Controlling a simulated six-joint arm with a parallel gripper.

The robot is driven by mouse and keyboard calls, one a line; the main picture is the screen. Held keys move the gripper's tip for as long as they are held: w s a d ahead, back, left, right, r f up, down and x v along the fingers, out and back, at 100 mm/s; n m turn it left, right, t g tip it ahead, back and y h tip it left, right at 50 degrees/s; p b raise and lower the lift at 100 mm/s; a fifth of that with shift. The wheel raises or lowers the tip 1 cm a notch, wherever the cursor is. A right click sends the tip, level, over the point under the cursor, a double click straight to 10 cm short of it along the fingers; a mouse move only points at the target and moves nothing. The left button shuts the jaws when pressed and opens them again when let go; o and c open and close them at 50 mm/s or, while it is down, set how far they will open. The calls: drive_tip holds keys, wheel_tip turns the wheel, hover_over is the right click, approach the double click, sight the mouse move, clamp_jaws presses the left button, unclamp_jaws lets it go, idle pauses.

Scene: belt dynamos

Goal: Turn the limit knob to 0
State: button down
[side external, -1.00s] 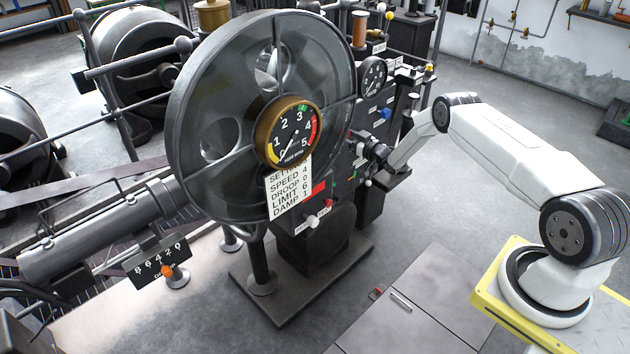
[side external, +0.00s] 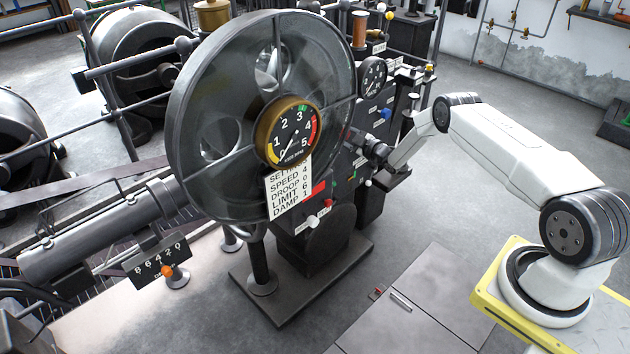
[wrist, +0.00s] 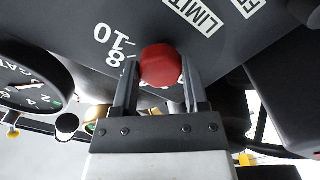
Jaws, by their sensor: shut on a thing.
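The red limit knob (wrist: 160,64) sits on the dark panel in the wrist view, beside a white LIMIT label (wrist: 193,14). The scale marks 10 and 8 show at its left; other marks are partly covered by the fingers and knob. My gripper (wrist: 161,82) is shut on the knob, one finger on each side. I see no pointer on the knob, so its setting cannot be read. In the side view my gripper (side external: 366,146) is at the panel behind the big wheel's right edge, and the knob cannot be made out there.
A white card (side external: 289,189) hangs below the brass gauge (side external: 289,133) and lists LIMIT 6. The large flywheel (side external: 215,95) stands left of my gripper. A round gauge (wrist: 30,85) is near it in the wrist view.

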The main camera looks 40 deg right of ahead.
drive_tip(key=shift+n, duration=3.8)
drive_tip(key=shift+c, duration=0.5)
unclamp_jaws()
drive_tip(key=shift+s, duration=0.15)
drive_tip(key=s, duration=0.7)
drive_tip(key=shift+s, duration=0.25)
drive_tip(key=shift+w+r, duration=0.1)
